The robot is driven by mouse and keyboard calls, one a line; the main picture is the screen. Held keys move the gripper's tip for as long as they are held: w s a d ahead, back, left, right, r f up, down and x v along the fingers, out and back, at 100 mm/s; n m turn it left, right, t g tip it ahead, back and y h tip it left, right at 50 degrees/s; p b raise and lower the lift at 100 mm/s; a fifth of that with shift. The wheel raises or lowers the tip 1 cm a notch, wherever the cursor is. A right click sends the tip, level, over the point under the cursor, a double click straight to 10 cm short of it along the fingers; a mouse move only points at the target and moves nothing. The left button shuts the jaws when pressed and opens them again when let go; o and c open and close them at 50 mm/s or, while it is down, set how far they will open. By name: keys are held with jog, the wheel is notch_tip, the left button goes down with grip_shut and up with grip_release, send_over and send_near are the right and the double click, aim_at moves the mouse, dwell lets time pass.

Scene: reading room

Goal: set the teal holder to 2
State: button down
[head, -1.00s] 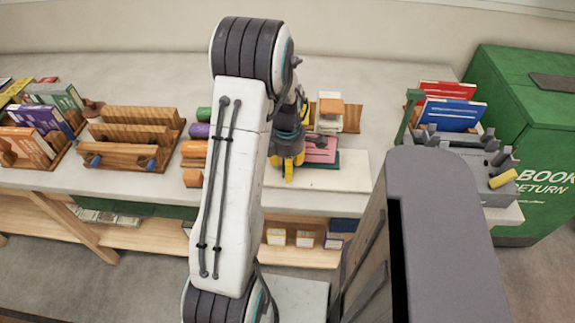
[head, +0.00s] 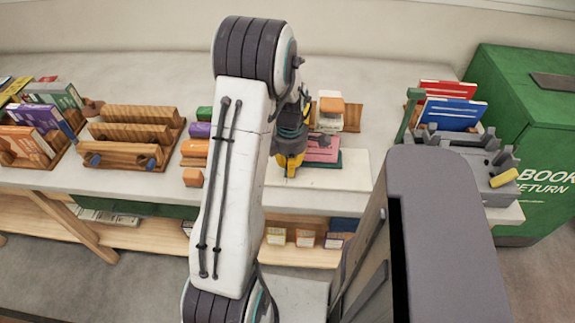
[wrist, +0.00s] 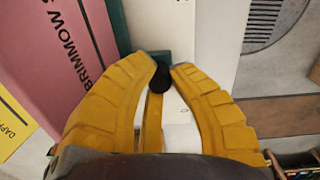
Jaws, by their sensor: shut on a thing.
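The teal holder (head: 338,160) stands on a pale board (head: 350,178), and its teal edge also shows in the wrist view (wrist: 118,27). A pink book (head: 322,149) lies in or against it. In the wrist view the book (wrist: 75,50) is at the left, with printed lettering. My gripper (head: 289,172) is at the holder's left side in the head view. In the wrist view my yellow fingers (wrist: 162,72) are shut on a small black knob (wrist: 160,79). A pale strip with a small mark (wrist: 185,110) shows between the fingers; I cannot read the setting.
Wooden racks (head: 130,135) and coloured books stand to the left. Blocks on a wooden stand (head: 352,117) are behind the holder. A grey rack (head: 475,160) with red and blue books is at the right, beside a green book-return bin (head: 540,140).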

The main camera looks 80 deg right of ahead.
aim_at(301, 176)
jog(key=s, duration=0.1)
jog(key=s+b, duration=0.1)
jog(key=shift+s+f, duration=0.25)
jog(key=shift+s, duration=0.05)
jog(key=shift+s+r, duration=0.1)
jog(key=shift+s, duration=0.2)
jog(key=c, duration=1.1)
grip_release()
jog(key=shift+r, duration=0.1)
jog(key=shift+d, duration=0.1)
jog(key=shift+w, duration=0.15)
